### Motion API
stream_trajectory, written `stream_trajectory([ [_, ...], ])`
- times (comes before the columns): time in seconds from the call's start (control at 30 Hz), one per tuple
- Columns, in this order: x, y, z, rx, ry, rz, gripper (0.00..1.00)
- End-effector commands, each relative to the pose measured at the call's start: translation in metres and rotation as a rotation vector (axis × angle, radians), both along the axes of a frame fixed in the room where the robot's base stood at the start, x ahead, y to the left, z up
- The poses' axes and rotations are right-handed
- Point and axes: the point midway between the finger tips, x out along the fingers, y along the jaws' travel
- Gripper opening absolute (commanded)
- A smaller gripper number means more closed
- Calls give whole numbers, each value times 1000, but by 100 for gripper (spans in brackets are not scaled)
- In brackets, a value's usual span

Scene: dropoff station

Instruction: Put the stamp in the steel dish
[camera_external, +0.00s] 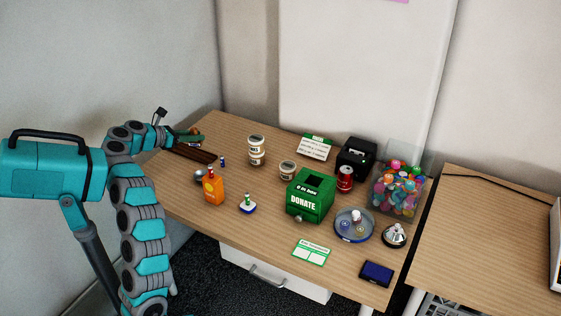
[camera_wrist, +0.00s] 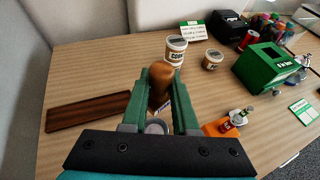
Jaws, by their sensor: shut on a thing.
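The stamp (camera_wrist: 161,84), with a rounded brown wooden handle, is between the green fingers of my gripper (camera_wrist: 162,88). The gripper is shut on it and holds it above the table. In the outside view my gripper (camera_external: 189,136) is over the far left of the table, and the stamp shows only as a small brown patch by the fingers. The steel dish (camera_wrist: 157,127) is a round grey dish, partly hidden between the fingers in the wrist view.
A dark wooden tray (camera_wrist: 88,111) lies at the left. Two white tubs (camera_external: 257,151) (camera_external: 287,170) and a green donation box (camera_external: 311,197) stand farther right. A small blue item (camera_external: 222,161) is near the tray.

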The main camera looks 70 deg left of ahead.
Motion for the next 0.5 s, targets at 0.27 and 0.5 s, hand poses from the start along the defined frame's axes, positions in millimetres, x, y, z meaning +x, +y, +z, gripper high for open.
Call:
stream_trajectory([
  [0.27,2,-1,-31,-4,1,-1,0],
  [0.5,3,-1,-54,-2,0,-1,0],
])
